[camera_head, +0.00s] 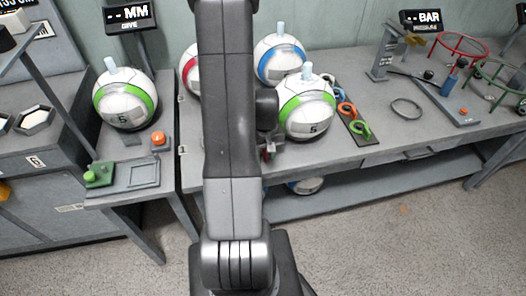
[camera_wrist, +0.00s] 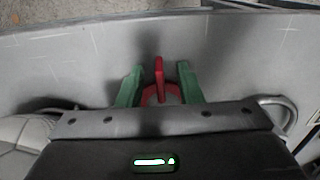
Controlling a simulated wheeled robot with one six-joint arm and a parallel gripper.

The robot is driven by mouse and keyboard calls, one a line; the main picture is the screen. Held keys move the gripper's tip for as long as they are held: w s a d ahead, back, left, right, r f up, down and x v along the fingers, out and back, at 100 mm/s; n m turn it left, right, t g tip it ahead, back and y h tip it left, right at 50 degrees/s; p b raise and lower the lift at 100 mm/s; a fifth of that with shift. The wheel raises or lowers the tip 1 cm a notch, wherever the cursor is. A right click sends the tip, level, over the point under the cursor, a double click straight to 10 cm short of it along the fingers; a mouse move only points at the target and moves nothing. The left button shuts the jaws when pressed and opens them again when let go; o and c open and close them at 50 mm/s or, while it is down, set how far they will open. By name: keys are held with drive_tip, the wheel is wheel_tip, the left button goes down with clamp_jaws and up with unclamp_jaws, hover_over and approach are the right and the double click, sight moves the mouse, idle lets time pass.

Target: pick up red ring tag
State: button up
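The red ring tag (camera_wrist: 159,72) is in the wrist view, with a narrow upright part and a rounded ring part below it. My gripper (camera_wrist: 159,85) has its two green fingers apart, one on each side of the tag, with gaps visible between tag and fingers. The lower part of the tag is partly hidden by the gripper body. In the head view a small bit of red (camera_head: 268,149) shows beside my arm near the front edge of the bench; my arm hides most of that spot.
A green-banded ball (camera_head: 306,122) stands close to my arm, with a blue-banded ball (camera_head: 279,71) behind. Blue, orange and green ring tags lie on a dark strip (camera_head: 359,137). Hoops stand on the bench (camera_head: 330,152) at right. Another green-banded ball (camera_head: 124,113) is left.

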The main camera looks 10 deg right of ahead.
clamp_jaws()
